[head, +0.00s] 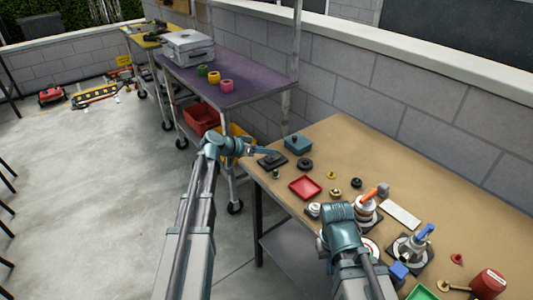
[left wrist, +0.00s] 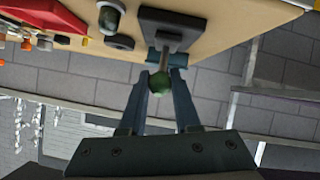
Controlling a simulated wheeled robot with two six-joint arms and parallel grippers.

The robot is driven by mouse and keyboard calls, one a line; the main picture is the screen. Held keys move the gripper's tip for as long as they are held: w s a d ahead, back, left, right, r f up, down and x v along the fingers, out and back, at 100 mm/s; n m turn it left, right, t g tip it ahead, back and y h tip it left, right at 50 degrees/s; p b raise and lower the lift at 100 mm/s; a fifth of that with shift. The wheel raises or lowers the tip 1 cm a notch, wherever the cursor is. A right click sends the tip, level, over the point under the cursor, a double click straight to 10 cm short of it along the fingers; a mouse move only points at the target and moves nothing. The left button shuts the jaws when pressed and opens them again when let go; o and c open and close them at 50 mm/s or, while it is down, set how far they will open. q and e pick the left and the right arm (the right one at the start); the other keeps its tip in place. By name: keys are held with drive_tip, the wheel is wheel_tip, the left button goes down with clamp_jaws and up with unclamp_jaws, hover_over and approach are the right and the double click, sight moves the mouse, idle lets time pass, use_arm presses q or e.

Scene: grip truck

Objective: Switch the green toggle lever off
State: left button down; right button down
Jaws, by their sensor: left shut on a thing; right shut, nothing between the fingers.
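The green toggle lever shows in the left wrist view as a green ball knob (left wrist: 159,83) on a short metal stem, rising from a black base plate (left wrist: 172,27). In the head view the black base (head: 273,161) sits at the table's near left corner; the knob is hard to make out there. My left gripper (head: 267,152) reaches the lever from the left. In the left wrist view its two fingers (left wrist: 160,90) are shut on the knob, one on each side. My right gripper (head: 339,212) is over the table's near side, away from the lever, its fingers hidden.
On the wooden table (head: 350,140) are a blue block (head: 298,144), a red tray (head: 305,187), an orange-handled device (head: 366,207), a blue-handled device (head: 412,248) and a red can (head: 489,284). A purple-topped cart (head: 250,90) stands behind. The table's back middle is clear.

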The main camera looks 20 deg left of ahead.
use_arm(q)
drive_tip(key=shift+s, duration=0.1)
drive_tip(key=c, duration=0.6)
unclamp_jaws()
drive_tip(key=shift+p+v, duration=3.25)
drive_tip(key=shift+v, duration=3.6)
